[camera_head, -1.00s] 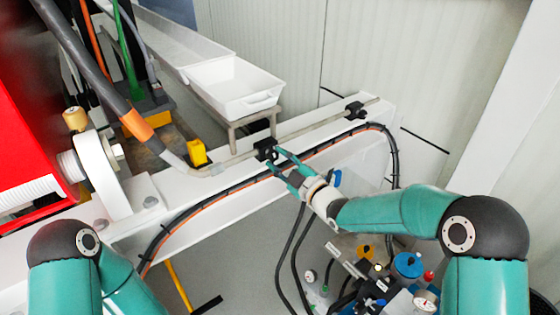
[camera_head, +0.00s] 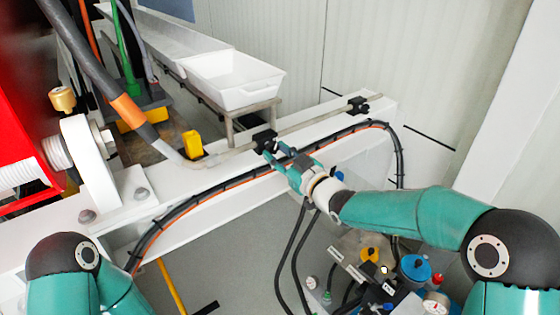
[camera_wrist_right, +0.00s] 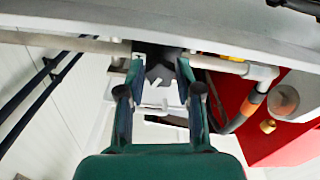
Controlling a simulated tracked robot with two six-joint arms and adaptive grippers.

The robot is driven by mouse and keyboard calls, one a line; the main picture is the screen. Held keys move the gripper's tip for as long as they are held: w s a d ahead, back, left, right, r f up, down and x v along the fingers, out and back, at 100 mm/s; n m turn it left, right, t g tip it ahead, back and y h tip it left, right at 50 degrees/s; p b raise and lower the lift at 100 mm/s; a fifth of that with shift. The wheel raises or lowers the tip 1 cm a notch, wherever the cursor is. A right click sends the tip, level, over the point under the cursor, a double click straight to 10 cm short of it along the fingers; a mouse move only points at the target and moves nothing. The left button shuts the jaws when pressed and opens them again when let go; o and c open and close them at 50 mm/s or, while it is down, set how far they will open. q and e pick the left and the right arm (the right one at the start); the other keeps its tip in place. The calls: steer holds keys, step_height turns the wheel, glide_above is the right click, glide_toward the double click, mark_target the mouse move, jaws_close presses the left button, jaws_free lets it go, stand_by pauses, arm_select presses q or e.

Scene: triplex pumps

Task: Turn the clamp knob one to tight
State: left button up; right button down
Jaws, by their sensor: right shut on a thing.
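A black clamp (camera_head: 264,140) sits on the thin grey pipe on top of the white beam. My right gripper (camera_head: 273,151) reaches it from the front right, with its fingertips at the clamp's near side. In the right wrist view the two fingers (camera_wrist_right: 158,75) stand on either side of the dark clamp part (camera_wrist_right: 158,55), shut on its knob. The knob itself is mostly hidden between the fingertips, so its angle cannot be told. My left gripper is out of view; only part of my left arm shows at the lower left.
A second black clamp (camera_head: 357,105) sits farther right on the same pipe (camera_head: 318,121). A black and orange cable (camera_head: 220,184) runs along the white beam (camera_head: 190,222). A white tray (camera_head: 235,82) stands behind. Valves and gauges with a blue cap (camera_head: 415,267) lie below my right arm.

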steer(key=m+b, duration=0.1)
steer(key=m, duration=0.5)
steer(key=shift+r+m, duration=0.1)
steer(key=shift+m, duration=0.2)
steer(key=m+p, duration=0.1)
steer(key=m, duration=0.5)
steer(key=shift+r+m, duration=0.15)
steer(key=shift+m, duration=0.25)
steer(key=c, duration=0.8)
jaws_free()
steer(key=shift+c, duration=0.2)
steer(key=shift+o, duration=0.4)
steer(key=shift+s, duration=0.1)
steer(key=v, duration=1.2)
steer(key=shift+a, duration=0.1)
